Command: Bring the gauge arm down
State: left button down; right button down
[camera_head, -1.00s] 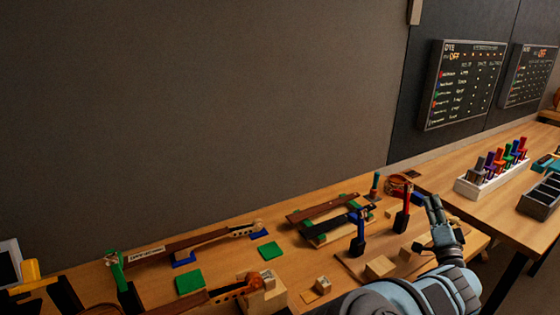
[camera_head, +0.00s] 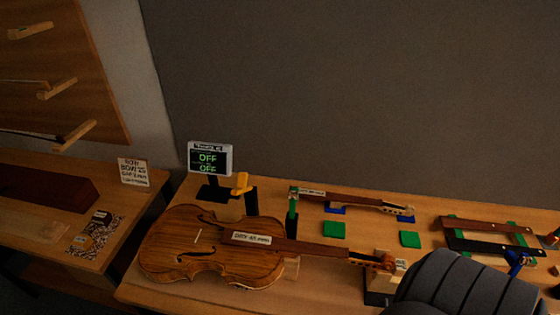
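A violin (camera_head: 205,250) lies on the bench with a labelled strip on it and its scroll pointing right, toward a wooden block. Behind its body, a short yellow piece (camera_head: 241,184) sits beside the top of a black post (camera_head: 251,203); it looks like the gauge arm, but I cannot tell its exact angle. A small display (camera_head: 210,160) to its left reads OFF on two lines. A dark ribbed part of one of my arms fills the lower right corner.
A green clamp post (camera_head: 292,205) stands right of the black post. Green pads (camera_head: 334,230), a fingerboard piece on blue supports, and a frame with dark bars (camera_head: 490,240) lie farther right. A separate bench with a sign (camera_head: 133,172) is at left, with a gap between.

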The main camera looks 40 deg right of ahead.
aim_at(243, 180)
jog(key=z, duration=3)
jog(key=k, duration=1)
jog(key=u, duration=0.85)
